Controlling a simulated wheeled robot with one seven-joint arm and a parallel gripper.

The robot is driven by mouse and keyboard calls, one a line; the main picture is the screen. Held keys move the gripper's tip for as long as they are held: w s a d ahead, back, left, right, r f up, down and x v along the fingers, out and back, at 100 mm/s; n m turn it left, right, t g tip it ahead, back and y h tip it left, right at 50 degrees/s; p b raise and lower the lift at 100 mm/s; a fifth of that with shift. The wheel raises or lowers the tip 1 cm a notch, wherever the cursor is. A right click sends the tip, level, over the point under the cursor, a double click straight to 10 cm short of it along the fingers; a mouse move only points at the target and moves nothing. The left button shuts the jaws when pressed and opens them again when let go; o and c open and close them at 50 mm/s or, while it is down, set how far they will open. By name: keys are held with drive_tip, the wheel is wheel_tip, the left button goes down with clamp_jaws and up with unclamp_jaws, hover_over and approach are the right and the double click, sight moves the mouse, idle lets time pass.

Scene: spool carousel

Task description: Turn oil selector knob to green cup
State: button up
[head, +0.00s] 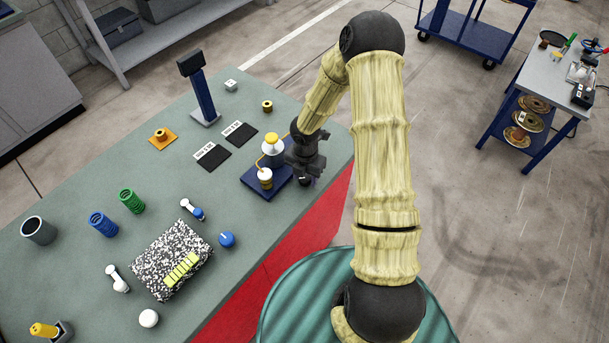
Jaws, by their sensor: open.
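A small oil stand on a dark blue base (252,181) sits near the right end of the green table. My gripper (306,181) is at the right side of the stand, pointing down, open, and covers that side. Whether the fingers touch anything is too small to tell.
The table edge is close right of my gripper.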

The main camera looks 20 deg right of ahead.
drive_tip(key=shift+c, duration=0.5)
drive_tip(key=c, duration=0.6)
